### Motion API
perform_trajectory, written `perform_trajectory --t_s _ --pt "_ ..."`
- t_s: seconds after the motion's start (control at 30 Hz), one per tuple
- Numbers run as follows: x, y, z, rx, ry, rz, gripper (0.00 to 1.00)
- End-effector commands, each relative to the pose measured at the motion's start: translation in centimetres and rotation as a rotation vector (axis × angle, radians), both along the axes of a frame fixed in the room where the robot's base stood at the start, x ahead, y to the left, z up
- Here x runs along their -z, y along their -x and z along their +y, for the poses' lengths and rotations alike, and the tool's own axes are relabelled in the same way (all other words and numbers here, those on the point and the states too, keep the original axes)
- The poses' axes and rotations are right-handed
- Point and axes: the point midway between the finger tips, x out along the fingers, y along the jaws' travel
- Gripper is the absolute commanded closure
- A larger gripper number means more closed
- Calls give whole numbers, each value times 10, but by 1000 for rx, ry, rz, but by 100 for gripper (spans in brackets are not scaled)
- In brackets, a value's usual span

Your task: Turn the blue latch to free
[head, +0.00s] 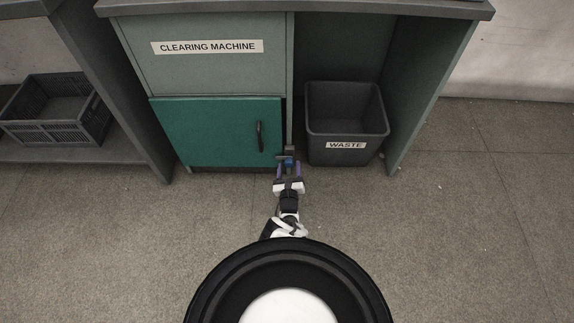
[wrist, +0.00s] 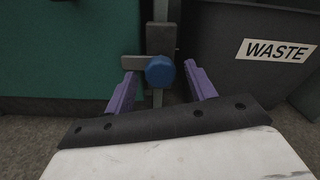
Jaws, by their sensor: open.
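The blue latch (wrist: 160,71) shows in the wrist view as a round blue knob on a grey post beside the green door (wrist: 70,50). A grey bar (wrist: 134,62) reaches left from the knob, across the door's edge. In the head view the latch (head: 289,153) is a small blue spot low by the door's right edge, partly hidden by my gripper. My gripper (wrist: 161,86) has its two purple fingers apart, one on each side of the knob in the picture. It holds nothing. I cannot tell whether the fingers touch the knob. My gripper (head: 289,168) also shows in the head view.
A dark waste bin (head: 346,125) stands just right of the latch, close to my gripper. The green door has a black handle (head: 260,137) and appears closed. A grey crate (head: 58,110) sits on a shelf at the left. The floor (head: 450,220) at the right is clear.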

Motion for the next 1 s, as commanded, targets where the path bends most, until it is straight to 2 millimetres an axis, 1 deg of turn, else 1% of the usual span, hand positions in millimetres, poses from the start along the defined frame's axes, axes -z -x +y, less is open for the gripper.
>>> perform_trajectory --t_s 0.27,0.3,0.63,0.87,1.0 --pt "0 0 -1 0 0 0 45" --pt "0 0 -1 0 0 0 46" --pt "0 0 -1 1 0 0 89" --pt "0 0 -1 1 -16 0 89" --pt "0 0 -2 2 -63 0 89"
